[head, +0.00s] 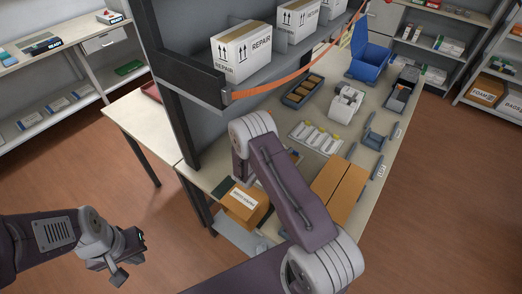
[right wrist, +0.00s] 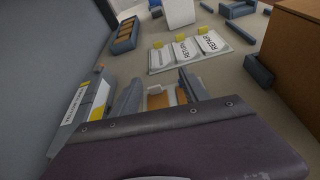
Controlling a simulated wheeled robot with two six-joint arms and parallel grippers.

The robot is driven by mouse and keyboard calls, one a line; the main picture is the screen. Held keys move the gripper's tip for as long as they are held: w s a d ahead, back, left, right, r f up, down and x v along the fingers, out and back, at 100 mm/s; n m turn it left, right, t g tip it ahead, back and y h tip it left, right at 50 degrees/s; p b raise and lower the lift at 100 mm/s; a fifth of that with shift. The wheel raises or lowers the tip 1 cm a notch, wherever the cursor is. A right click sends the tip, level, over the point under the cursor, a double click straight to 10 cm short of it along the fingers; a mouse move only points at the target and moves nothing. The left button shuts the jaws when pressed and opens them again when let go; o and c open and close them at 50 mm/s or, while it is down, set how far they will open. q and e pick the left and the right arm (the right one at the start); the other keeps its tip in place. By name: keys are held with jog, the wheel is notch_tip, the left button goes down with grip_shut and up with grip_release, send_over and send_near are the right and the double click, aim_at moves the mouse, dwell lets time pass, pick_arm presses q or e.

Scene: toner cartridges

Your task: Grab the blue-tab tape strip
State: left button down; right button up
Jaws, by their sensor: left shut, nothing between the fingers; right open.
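I cannot make out a blue-tab tape strip in either view. In the right wrist view my right gripper (right wrist: 160,92) is open above the bench. A small brown and white item (right wrist: 158,97) shows between its fingers, partly hidden by my wrist; I cannot tell whether it carries a tab. In the head view my arm hides the right gripper. My left gripper (head: 128,268) is shut and empty, over the floor left of the bench.
A grey box with a yellow-and-white label (right wrist: 82,118) stands left of the right gripper. A card tray with yellow tabs (head: 316,138) lies beyond. Brown cartons (head: 340,190) stand on the bench (head: 375,170). An orange strap (head: 290,78) crosses the shelf front.

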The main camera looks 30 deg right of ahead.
aim_at(295, 152)
jog(key=shift+s+f+g, duration=0.4)
jog(key=shift+s+f, duration=0.6)
jog(key=shift+f, duration=0.15)
jog(key=shift+s+d+f+n+p, duration=0.15)
jog(key=shift+s+f+p, duration=0.1)
jog(key=shift+s, duration=0.4)
jog(key=shift+s+d+f+n+p, duration=0.15)
jog(key=shift+s+p, duration=0.1)
jog(key=shift+s, duration=0.35)
jog(key=shift+d, duration=0.15)
jog(key=x, duration=0.3)
jog(key=shift+w+f+p, duration=0.3)
jog(key=shift+w, duration=0.15)
jog(key=shift+d+f, duration=0.1)
jog(key=shift+d, duration=0.3)
jog(key=p+x, duration=0.1)
jog(key=x, duration=0.3)
jog(key=shift+w+d+f, duration=0.25)
jog(key=shift+a+r, duration=0.1)
jog(key=c, duration=0.4)
pick_arm(q)
jog(key=r, duration=0.1)
jog(key=s+r, duration=0.1)
jog(key=r, duration=0.1)
jog(key=shift+d+r, duration=0.2)
jog(key=shift+r, duration=0.1)
pick_arm(e)
grip_shut()
